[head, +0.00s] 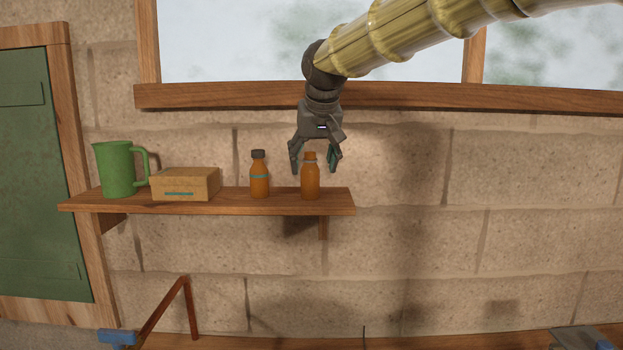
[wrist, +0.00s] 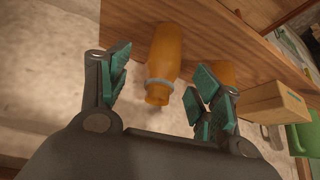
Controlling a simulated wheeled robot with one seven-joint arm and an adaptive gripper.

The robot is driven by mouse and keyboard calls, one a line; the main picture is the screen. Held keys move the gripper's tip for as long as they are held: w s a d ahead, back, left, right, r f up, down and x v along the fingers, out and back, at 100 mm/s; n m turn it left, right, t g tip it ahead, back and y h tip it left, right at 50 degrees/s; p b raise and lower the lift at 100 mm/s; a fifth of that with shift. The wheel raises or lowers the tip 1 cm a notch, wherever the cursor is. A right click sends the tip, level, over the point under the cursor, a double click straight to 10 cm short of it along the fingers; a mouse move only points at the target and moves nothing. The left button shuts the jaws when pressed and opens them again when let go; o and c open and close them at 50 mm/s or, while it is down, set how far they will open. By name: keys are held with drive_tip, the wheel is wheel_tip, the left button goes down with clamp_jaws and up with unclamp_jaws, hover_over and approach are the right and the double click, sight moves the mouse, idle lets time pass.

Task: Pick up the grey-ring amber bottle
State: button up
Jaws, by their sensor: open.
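The grey-ring amber bottle (head: 310,180) stands upright near the right end of a wooden wall shelf. My gripper (head: 315,168) is open and points down over it, with a finger on each side of the bottle's neck. In the wrist view the bottle (wrist: 162,60) and its grey neck ring (wrist: 159,82) show between the open teal-padded fingers of my gripper (wrist: 162,98). I see a gap on both sides of the bottle there.
A second amber bottle (head: 259,178) with a dark cap and teal band stands just left. A cardboard box (head: 185,184) and a green jug (head: 117,170) stand further left on the shelf (head: 230,207). A window sill (head: 400,97) runs above; bare wall lies right.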

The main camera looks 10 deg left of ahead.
sight(311, 163)
drive_tip(key=shift+w, duration=0.2)
drive_tip(key=shift+s+p, duration=0.4)
drive_tip(key=shift+p, duration=0.2)
drive_tip(key=shift+a+f+p, duration=0.15)
drive_tip(key=shift+a+p, duration=0.05)
drive_tip(key=shift+p, duration=0.1)
drive_tip(key=x, duration=0.2)
drive_tip(key=w+p+x, duration=0.1)
drive_tip(key=x, duration=0.1)
drive_tip(key=shift+s+d+r, duration=0.15)
drive_tip(key=shift+s+r, duration=0.1)
drive_tip(key=shift+s, duration=0.25)
drive_tip(key=shift+c, duration=0.6)
drive_tip(key=shift+w+f, duration=0.15)
drive_tip(key=shift+w, duration=0.2)
drive_tip(key=c, duration=1)
drive_tip(key=shift+s, duration=0.15)
